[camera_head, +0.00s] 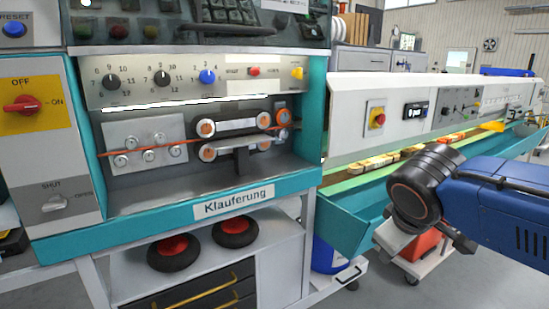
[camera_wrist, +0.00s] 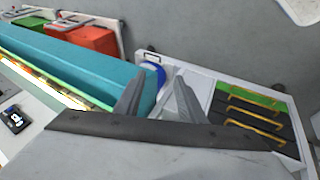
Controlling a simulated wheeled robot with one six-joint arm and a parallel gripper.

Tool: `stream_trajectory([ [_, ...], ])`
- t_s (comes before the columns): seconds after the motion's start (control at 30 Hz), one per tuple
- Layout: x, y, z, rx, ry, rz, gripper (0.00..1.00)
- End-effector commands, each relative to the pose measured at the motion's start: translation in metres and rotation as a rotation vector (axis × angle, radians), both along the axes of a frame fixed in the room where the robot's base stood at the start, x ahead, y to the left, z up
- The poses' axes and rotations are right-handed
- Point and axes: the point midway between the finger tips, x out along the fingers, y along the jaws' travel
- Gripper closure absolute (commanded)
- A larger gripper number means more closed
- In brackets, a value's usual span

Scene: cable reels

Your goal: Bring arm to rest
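My arm (camera_head: 490,195), blue with a black joint, reaches in from the right edge in the head view, in front of the teal-edged conveyor machine. In the wrist view, the two grey fingers of my gripper (camera_wrist: 158,88) stand apart with nothing between them. Behind the fingers, further off, are a teal machine side (camera_wrist: 90,65) and a white cart (camera_wrist: 215,75). In the head view the fingers cannot be made out clearly below the black joint.
A machine labelled Klauferung (camera_head: 235,204) with knobs and rollers stands left. Black and red wheels (camera_head: 236,231) lie on the shelf beneath. The conveyor machine (camera_head: 350,120) runs along the right. A red bin (camera_head: 420,244) is below it. Grey floor (camera_head: 490,285) is open at lower right.

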Motion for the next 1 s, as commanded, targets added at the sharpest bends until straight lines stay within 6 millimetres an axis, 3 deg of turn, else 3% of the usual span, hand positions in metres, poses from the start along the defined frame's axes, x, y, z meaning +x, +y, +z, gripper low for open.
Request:
stream_trajectory([
  [0.2,-0.046,-0.025,-0.043,0.169,0.039,-0.173,0.64],
  [0.5,-0.092,-0.032,-0.087,0.371,0.051,-0.369,0.64],
  [1.0,-0.101,-0.03,-0.098,0.427,0.049,-0.418,0.64],
])
